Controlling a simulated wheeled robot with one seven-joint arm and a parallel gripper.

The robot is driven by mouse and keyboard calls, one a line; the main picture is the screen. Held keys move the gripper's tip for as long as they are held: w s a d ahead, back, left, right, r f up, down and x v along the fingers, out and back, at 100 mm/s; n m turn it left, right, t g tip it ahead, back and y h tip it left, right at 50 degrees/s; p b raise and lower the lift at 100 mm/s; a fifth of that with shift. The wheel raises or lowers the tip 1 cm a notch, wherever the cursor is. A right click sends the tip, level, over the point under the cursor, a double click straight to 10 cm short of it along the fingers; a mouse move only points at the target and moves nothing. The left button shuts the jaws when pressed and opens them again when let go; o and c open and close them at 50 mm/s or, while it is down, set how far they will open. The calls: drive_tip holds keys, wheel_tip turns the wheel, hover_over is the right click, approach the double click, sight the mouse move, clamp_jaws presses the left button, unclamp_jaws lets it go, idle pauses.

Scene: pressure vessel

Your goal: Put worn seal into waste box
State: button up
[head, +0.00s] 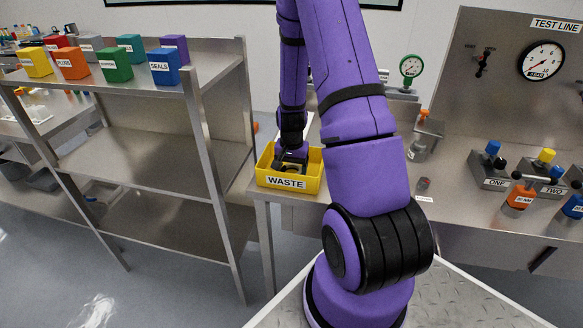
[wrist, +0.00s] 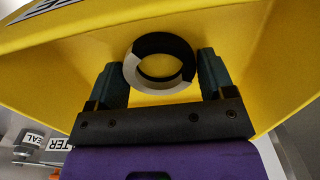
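The yellow waste box (head: 301,184), labelled WASTE, stands on the left end of the metal bench. My gripper (head: 291,166) points down into it, with its fingers inside the rim. In the wrist view my gripper (wrist: 163,75) has its two dark green fingers at opposite sides of the worn seal (wrist: 178,86), a ring part black and part light grey. The ring fills the gap, and both fingers appear to touch it. Yellow box walls (wrist: 50,50) surround it. Whether the ring rests on the box floor is unclear.
A metal shelf (head: 140,72) with several coloured bins, including a blue SEALS bin (head: 164,68), stands to the left.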

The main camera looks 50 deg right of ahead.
drive_tip(key=o, duration=0.3)
drive_tip(key=shift+r, duration=0.15)
drive_tip(key=a+r+n+t, duration=0.15)
drive_tip(key=a+r, duration=0.25)
drive_tip(key=r, duration=0.7)
drive_tip(key=a+r+n, duration=0.2)
drive_tip(key=a+r, duration=0.1)
drive_tip(key=r, duration=0.8)
drive_tip(key=s+a+r+n+t, duration=0.3)
drive_tip(key=s+a+r+n, duration=0.5)
drive_tip(key=s+a+r, duration=0.8)
drive_tip(key=shift+s+r+t, duration=0.15)
drive_tip(key=shift+s+t, duration=0.2)
drive_tip(key=shift+s, duration=0.7)
drive_tip(key=shift+n, duration=0.25)
